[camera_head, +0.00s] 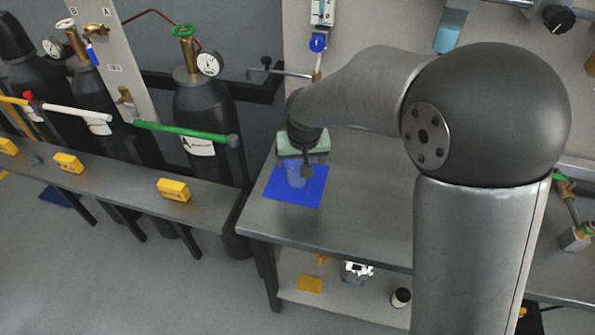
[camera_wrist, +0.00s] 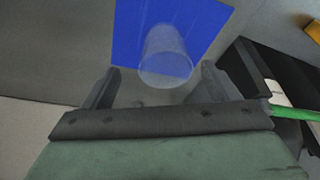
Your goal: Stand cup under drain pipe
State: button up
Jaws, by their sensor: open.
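A clear, translucent cup (camera_head: 296,176) stands on a blue mat (camera_head: 313,190) near the left end of the bench. In the wrist view the cup (camera_wrist: 166,56) is just ahead of the fingers, over the blue mat (camera_wrist: 130,25). My gripper (camera_head: 295,168) is open above the mat, close to the cup. In the wrist view its two fingers (camera_wrist: 160,70) stand apart with the cup's near end between their tips; contact is not visible. A thin pipe with a blue valve (camera_head: 318,43) runs down the wall behind; I cannot tell whether it is the drain pipe.
Black gas cylinders (camera_head: 205,115) stand left behind a grey shelf (camera_head: 120,180) with yellow blocks. A horizontal metal pipe (camera_head: 285,73) sticks out behind my gripper. A lower shelf (camera_head: 330,297) holds small items. The bench (camera_head: 365,200) right of the mat is clear.

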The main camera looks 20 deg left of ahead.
aim_at(297, 169)
jog(key=shift+a+p+x, duration=0.15)
jog(key=shift+p+x, duration=0.25)
jog(key=shift+x, duration=1.3)
jog(key=shift+a+p+x, duration=0.2)
jog(key=shift+p+x, duration=0.15)
jog(key=shift+x, duration=1.35)
jog(key=shift+r, duration=0.1)
jog(key=c, duration=1.1)
jog(key=shift+r, duration=0.15)
